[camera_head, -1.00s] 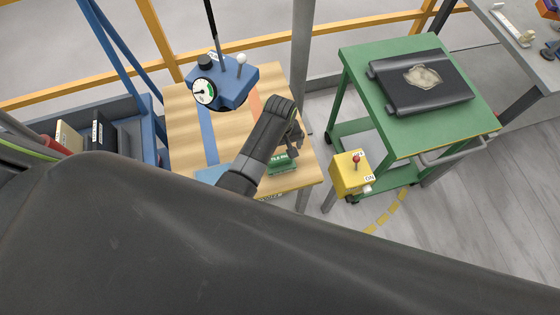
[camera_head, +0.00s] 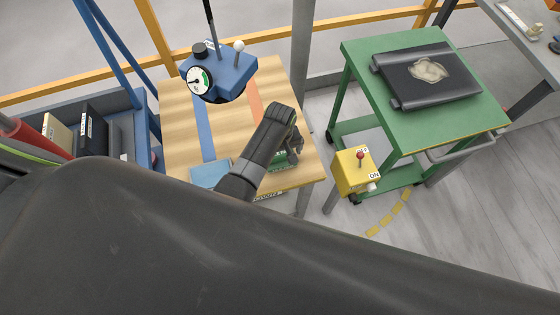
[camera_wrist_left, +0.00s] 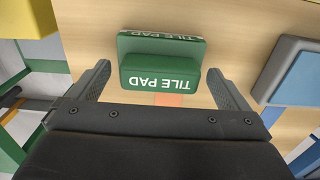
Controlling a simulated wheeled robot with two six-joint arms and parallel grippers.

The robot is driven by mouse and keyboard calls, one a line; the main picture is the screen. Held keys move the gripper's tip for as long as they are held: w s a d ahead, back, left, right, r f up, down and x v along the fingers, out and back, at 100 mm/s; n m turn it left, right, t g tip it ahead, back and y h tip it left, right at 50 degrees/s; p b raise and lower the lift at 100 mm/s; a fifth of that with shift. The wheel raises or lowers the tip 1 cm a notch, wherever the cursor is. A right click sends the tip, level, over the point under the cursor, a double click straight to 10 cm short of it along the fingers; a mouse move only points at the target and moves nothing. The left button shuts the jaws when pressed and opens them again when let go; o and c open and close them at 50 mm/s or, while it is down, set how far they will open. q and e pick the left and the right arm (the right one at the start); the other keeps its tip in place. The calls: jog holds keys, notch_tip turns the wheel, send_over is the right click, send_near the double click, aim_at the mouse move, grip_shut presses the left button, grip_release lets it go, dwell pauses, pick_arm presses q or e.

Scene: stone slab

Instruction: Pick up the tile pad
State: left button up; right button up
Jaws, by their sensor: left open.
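The tile pad is a green block with white "TILE PAD" lettering on the wooden table (camera_head: 180,125). In the left wrist view the tile pad (camera_wrist_left: 160,62) lies just ahead of and between the fingers, with wood showing on both sides of it. My left gripper (camera_wrist_left: 163,85) is open and empty, with a finger on each side of the pad's near edge. In the head view my left gripper (camera_head: 292,155) is over the table's right front part and hides much of the tile pad (camera_head: 282,162). My right gripper is not in view.
A blue block (camera_head: 210,173) lies left of the arm; it also shows in the left wrist view (camera_wrist_left: 290,70). A blue device with a gauge (camera_head: 222,75) hangs over the table's back. A yellow switch box (camera_head: 354,172) and a green cart (camera_head: 365,60) stand to the right.

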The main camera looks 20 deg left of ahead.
pick_arm(q)
jog(key=shift+f, duration=0.4)
jog(key=shift+r, duration=0.1)
jog(key=c, duration=1.1)
jog(key=shift+r, duration=0.15)
